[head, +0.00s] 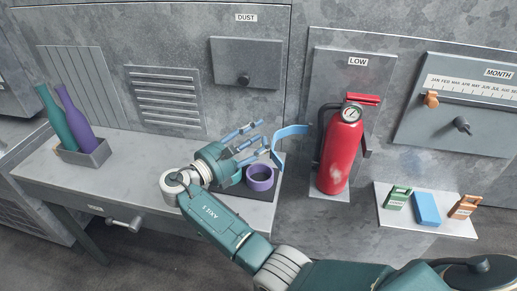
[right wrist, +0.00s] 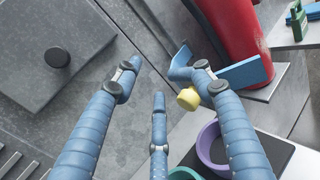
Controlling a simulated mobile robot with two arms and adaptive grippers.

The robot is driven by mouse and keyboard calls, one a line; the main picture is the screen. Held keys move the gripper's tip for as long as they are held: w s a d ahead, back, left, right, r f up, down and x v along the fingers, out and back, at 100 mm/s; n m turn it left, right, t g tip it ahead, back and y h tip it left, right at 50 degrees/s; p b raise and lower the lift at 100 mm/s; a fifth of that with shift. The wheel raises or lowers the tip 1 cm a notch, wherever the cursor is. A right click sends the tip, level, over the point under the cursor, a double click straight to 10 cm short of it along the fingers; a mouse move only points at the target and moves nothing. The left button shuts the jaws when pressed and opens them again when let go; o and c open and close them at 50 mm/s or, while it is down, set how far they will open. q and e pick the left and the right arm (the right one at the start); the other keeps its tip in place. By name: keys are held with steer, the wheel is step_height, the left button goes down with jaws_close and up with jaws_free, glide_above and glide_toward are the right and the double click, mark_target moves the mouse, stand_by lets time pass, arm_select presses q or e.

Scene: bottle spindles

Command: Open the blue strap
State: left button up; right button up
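The blue strap (head: 292,131) is a curved band to the left of the red fire extinguisher (head: 340,150). It stands swung out from the extinguisher, and no band crosses the extinguisher's front. In the right wrist view the strap (right wrist: 246,73) lies behind one fingertip, with a yellow knob (right wrist: 188,98) close to its bent end. My right gripper (head: 258,139) has its blue fingers spread, with nothing between them. It is just left of the strap; I cannot tell whether a finger touches it. It also shows in the right wrist view (right wrist: 163,82). My left gripper is out of view.
A purple ring-shaped cup (head: 260,178) stands on a dark mat below my right gripper. Teal (head: 56,120) and purple (head: 76,122) bottles stand in a grey holder at left. A shelf (head: 425,226) at right holds small blocks. The bench's middle is clear.

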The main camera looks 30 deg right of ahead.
steer(key=shift+s+d+r, duration=0.1)
steer(key=shift+s+r, duration=0.05)
steer(key=shift+r, duration=1.25)
steer(key=shift+s+r, duration=0.15)
steer(key=shift+r, duration=1.2)
steer(key=shift+f, duration=0.1)
